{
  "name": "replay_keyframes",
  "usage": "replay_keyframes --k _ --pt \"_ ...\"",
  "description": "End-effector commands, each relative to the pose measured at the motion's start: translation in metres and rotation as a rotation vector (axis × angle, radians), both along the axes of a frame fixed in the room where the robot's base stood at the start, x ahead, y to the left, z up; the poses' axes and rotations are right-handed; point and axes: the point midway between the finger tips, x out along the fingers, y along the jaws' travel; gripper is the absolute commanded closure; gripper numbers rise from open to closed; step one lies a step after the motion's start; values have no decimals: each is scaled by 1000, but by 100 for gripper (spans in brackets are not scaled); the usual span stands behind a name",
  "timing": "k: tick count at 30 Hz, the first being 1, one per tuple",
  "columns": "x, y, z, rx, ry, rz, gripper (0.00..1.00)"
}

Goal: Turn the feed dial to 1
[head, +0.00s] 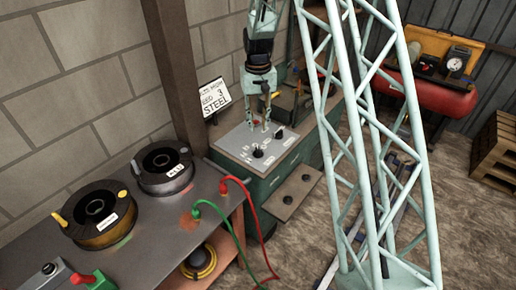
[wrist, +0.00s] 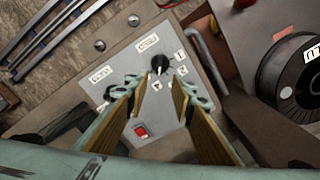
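A grey control panel (head: 240,148) sits on top of the green machine cabinet. A black dial (head: 258,153) with small marked labels around it stands on the panel; it also shows in the wrist view (wrist: 159,63). A second black knob (head: 279,135) is farther back, and in the wrist view it is partly covered by a finger. The label lettering is too small to read surely, so I cannot tell which is named feed. My gripper (head: 265,124) hangs above the panel. In the wrist view my gripper (wrist: 157,94) is open and empty, its fingers apart below the dial.
A red switch (wrist: 141,131) is on the panel. A sign (head: 214,97) reading "3" and "STEEL" stands behind it. The bench (head: 150,220) at left holds two spools (head: 95,212) (head: 164,169) and red and green cables (head: 240,225). A pale lattice frame (head: 365,140) stands at right.

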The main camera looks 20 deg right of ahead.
Motion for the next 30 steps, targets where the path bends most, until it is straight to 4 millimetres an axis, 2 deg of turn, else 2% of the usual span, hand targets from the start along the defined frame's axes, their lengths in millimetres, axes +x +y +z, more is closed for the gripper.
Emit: replay_keyframes --k 8,14,30 --pt "0 0 -4 0 1 0 77" --pt "-1 0 -18 0 2 0 77" --pt "-1 0 -85 0 2 0 77"
